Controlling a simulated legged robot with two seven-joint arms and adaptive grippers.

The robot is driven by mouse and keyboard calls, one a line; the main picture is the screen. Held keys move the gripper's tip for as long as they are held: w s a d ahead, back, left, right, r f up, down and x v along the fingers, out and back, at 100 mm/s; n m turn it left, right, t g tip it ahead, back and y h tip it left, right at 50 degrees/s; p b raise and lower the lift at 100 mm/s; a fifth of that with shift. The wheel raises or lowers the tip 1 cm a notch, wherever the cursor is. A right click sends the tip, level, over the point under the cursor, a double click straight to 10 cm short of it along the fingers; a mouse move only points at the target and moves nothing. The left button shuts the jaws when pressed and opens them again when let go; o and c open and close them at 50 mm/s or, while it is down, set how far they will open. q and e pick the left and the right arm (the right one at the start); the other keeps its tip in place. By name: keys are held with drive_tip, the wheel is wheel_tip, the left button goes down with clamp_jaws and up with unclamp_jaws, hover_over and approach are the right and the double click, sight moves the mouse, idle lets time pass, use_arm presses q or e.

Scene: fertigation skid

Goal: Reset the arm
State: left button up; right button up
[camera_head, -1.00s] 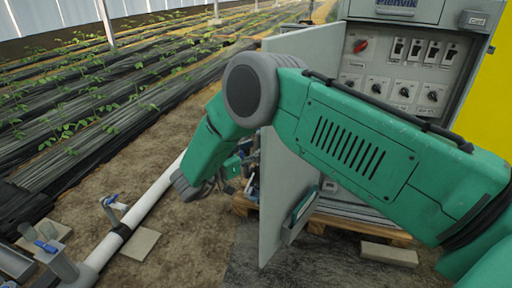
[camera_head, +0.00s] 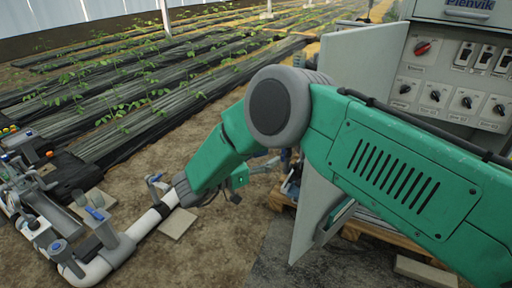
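My green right arm comes in from the right edge, bends at a large grey elbow joint and slopes down to the left. My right gripper (camera_head: 235,196) shows only as small dark parts beside a green wrist piece, right of the forearm's lower end. The forearm hides much of it, and I cannot tell whether it is open or shut. Nothing is seen held. It appears apart from the cabinet's open door (camera_head: 312,222). My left gripper is not in view.
The grey control cabinet (camera_head: 455,75) with a red knob and several switches stands at right on a wooden pallet (camera_head: 385,240). White piping (camera_head: 145,224) with blue-handled valves runs at lower left. Bare soil lies between. Planted rows (camera_head: 130,95) fill the back.

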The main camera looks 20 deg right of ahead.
drive_tip(key=shift+a+t, duration=0.1)
drive_tip(key=shift+t, duration=0.2)
drive_tip(key=d+f+n+t+y+p, duration=0.3)
drive_tip(key=f+n+t+y, duration=0.5)
drive_tip(key=n, duration=0.2)
drive_tip(key=s+f+n+g+y+p, duration=0.2)
drive_tip(key=s+f+n+y, duration=0.25)
drive_tip(key=s+f, duration=0.4)
drive_tip(key=s+r+n+g+y+p, duration=0.1)
drive_tip(key=s+g+y, duration=0.4)
drive_tip(key=s, duration=2.3)
drive_tip(key=n+g+p, duration=0.1)
drive_tip(key=g, duration=0.3)
drive_tip(key=shift+s+d+r, duration=0.25)
drive_tip(key=shift+s+d, duration=0.05)
drive_tip(key=shift+d, duration=0.05)
